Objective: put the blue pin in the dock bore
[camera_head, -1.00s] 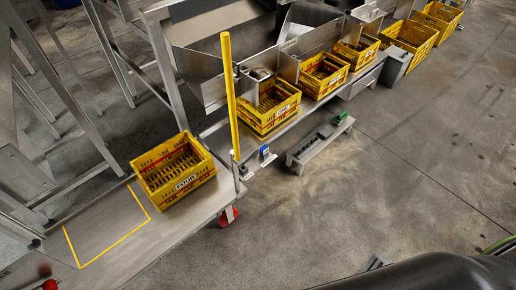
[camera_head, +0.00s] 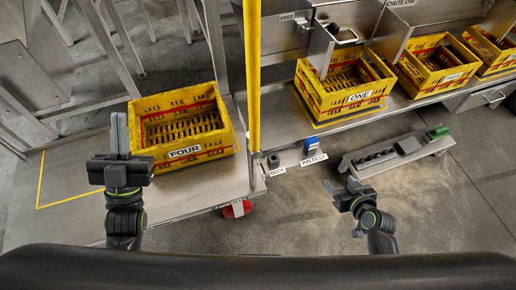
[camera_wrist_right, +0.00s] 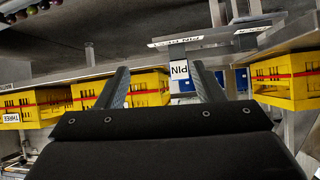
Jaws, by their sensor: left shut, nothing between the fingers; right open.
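The blue pin (camera_head: 312,143) stands at the small station labelled PIN REST, on the edge of the metal bench. In the right wrist view a blue block with a PIN label (camera_wrist_right: 179,70) shows beyond and between the fingers. The dock (camera_head: 273,160), a small dark block over a DOCK label, sits left of the pin; its bore is too small to make out. My right gripper (camera_head: 342,190) is open and empty, nearer to me than the pin and a little right of it. My left gripper (camera_head: 119,133) is shut and empty, left of crate FOUR.
Yellow crate FOUR (camera_head: 186,130) stands on the left bench; crate ONE (camera_head: 345,90) and others line the back right. A yellow post (camera_head: 253,75) rises beside the dock. A low rack (camera_head: 395,155) with dark round items stands right of the pin.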

